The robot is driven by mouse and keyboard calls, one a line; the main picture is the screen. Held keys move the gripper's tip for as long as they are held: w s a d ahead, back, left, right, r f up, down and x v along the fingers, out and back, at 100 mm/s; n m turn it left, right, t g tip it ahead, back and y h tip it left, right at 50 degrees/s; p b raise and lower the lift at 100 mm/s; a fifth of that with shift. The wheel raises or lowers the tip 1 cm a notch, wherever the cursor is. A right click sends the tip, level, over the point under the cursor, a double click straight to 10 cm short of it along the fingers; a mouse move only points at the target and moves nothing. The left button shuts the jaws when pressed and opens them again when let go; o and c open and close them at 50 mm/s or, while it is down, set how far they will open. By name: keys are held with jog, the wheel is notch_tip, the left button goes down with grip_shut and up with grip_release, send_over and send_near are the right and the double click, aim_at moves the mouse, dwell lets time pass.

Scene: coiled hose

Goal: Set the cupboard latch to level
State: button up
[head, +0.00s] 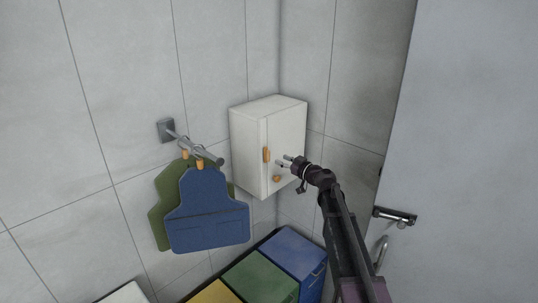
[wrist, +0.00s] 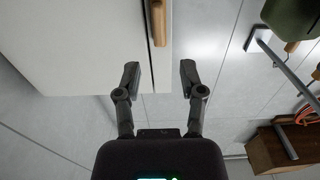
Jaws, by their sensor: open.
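A white cupboard (head: 285,125) hangs in the wall corner with its door shut. An orange-brown wooden bar, the latch (head: 266,155), stands upright near the door's left edge. The latch also shows at the top of the wrist view (wrist: 158,22), beside the door gap. A small round orange knob (head: 276,178) sits lower on the door. My gripper (head: 284,161) is just right of the latch, in front of the door. In the wrist view my gripper (wrist: 159,75) is open and empty, and the latch lies beyond the fingertips. I cannot tell if a finger touches the door.
A blue apron (head: 208,210) and a green one (head: 160,203) hang from a wall rail (head: 195,145) left of the cupboard. Blue (head: 293,252), green (head: 260,277) and yellow (head: 215,294) bins stand below. A grey door (head: 470,130) with a lever handle (head: 395,215) is at right.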

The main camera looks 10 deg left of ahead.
aim_at(269, 161)
jog(key=x, duration=0.7)
jog(key=shift+w+a, duration=0.25)
jog(key=shift+a, duration=0.1)
grip_shut()
